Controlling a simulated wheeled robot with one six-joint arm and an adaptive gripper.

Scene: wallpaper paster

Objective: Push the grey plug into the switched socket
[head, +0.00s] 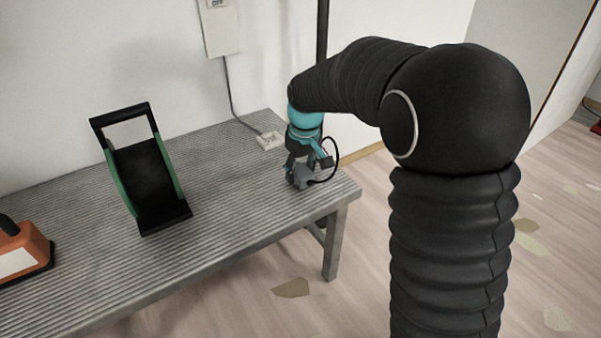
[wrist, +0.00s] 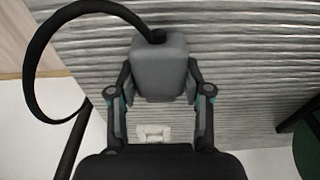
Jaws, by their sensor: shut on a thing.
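My gripper (head: 301,171) is above the right end of the bench, shut on the grey plug (wrist: 160,68). The plug is a grey block with a black cable looping from its end; it also shows below my fingers in the head view (head: 301,182). The switched socket (head: 268,140) is a small white unit lying on the bench by the wall, to the left of and behind my gripper. In the wrist view the socket (wrist: 153,132) shows partly between my fingers, apart from the plug. The plug's contact side is hidden.
The ribbed grey bench (head: 235,210) has free room around the plug. A cord (head: 229,90) runs from the socket up to a wall box (head: 220,28). A black and green stand (head: 145,175) and an orange tool (head: 20,245) are further left. A dark pole (head: 322,40) stands behind my gripper.

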